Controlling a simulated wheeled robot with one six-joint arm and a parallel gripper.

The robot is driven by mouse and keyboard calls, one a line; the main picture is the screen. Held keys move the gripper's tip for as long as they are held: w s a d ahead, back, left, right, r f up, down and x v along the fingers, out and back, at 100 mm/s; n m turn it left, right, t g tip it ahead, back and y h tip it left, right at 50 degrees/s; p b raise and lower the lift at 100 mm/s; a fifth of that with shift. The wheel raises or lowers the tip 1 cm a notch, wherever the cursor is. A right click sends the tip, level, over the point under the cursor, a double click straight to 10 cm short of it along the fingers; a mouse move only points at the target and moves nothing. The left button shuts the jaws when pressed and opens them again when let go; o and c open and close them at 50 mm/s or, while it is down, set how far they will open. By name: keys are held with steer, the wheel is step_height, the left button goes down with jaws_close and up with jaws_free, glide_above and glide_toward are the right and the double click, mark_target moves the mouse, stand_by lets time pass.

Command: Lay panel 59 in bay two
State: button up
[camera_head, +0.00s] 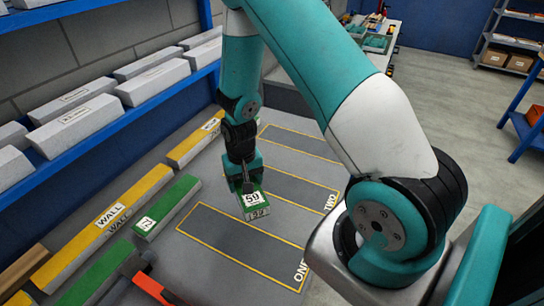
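Panel 59 (262,212) is a green-topped block with white number labels on its top and near end. It is in the middle of the picture, between the bay marked ONE (235,246) and the bay marked TWO (300,187). My gripper (247,187) points down from above and appears shut on the panel, covering its far part. Bay two is a dark strip with a yellow outline, just right of and beyond the panel; its visible part looks empty. The gap between the panel and the grey surface is hard to judge.
Another green panel (168,206) and yellow WALL strips (105,222) lie along the left. A blue shelf (75,160) with grey blocks stands above them. An orange-red piece (150,287) is at the lower left. Bay one is clear. My arm hides part of the right side.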

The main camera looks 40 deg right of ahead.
steer(key=w+d+f+m+b, duration=0.35)
steer(key=d+m, duration=0.45)
steer(key=m, duration=0.6)
steer(key=m+b, duration=0.5)
steer(key=m, duration=0.9)
glide_above(279, 184)
step_height(279, 184, down, 2)
step_height(279, 184, down, 8)
steer(key=b, duration=0.5)
steer(key=shift+d+r, duration=0.1)
steer(key=shift+r, duration=0.05)
steer(key=shift+f+b, duration=0.55)
steer(key=shift+f, duration=0.05)
steer(key=o, duration=1.1)
steer(key=shift+c, duration=0.2)
steer(key=shift+r, duration=0.1)
step_height(279, 184, up, 17)
steer(key=shift+r+b, duration=0.2)
steer(key=shift+b, duration=0.2)
